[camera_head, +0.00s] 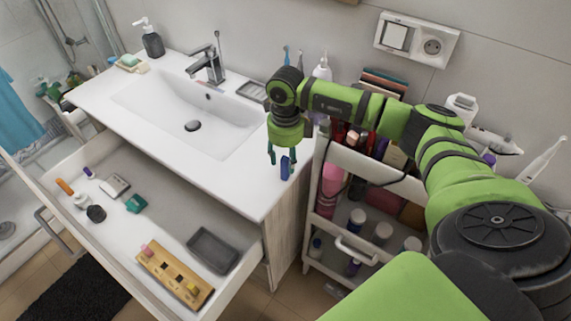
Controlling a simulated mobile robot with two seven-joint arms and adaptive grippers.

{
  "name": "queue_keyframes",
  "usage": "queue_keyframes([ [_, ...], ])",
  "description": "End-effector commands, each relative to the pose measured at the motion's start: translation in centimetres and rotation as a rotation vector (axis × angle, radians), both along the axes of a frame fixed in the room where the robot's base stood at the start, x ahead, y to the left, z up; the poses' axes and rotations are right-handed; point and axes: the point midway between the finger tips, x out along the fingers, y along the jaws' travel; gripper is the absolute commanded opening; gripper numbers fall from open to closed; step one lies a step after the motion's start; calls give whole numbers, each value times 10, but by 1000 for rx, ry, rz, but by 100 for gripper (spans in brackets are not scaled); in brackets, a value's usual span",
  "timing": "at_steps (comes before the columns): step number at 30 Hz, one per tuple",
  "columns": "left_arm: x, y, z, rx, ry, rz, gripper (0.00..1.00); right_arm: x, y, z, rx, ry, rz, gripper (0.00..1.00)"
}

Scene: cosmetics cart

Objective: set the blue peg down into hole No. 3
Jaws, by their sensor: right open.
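The blue peg (286,168) appears upright near the right edge of the white washbasin top, just below my right gripper. My right gripper (281,155) points down with its fingers apart. The peg's top is close to the right-hand finger; I cannot tell whether they touch. A wooden block with holes (158,274) lies in the open drawer. My left gripper is not in view.
The open drawer (150,224) also holds a grey tray (213,251), a green item (135,203) and several small toiletries. A tap (209,67) stands behind the basin. A cosmetics cart (361,168) stands close on the right, under my right arm.

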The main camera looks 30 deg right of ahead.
Motion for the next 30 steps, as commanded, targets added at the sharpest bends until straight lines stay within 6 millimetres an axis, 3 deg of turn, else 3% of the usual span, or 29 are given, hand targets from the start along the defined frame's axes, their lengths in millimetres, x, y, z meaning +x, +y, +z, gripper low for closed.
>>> queue_keyframes([
  [5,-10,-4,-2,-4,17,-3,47,0,0,0,0,0,1,47],
  [8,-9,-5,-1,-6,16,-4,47,0,0,0,0,0,1,7],
  [9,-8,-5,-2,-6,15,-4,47,0,0,0,0,0,1,0],
  [23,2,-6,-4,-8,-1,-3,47,1,0,3,0,-2,1,0],
  [30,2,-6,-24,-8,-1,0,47,2,0,33,0,-9,1,0],
])
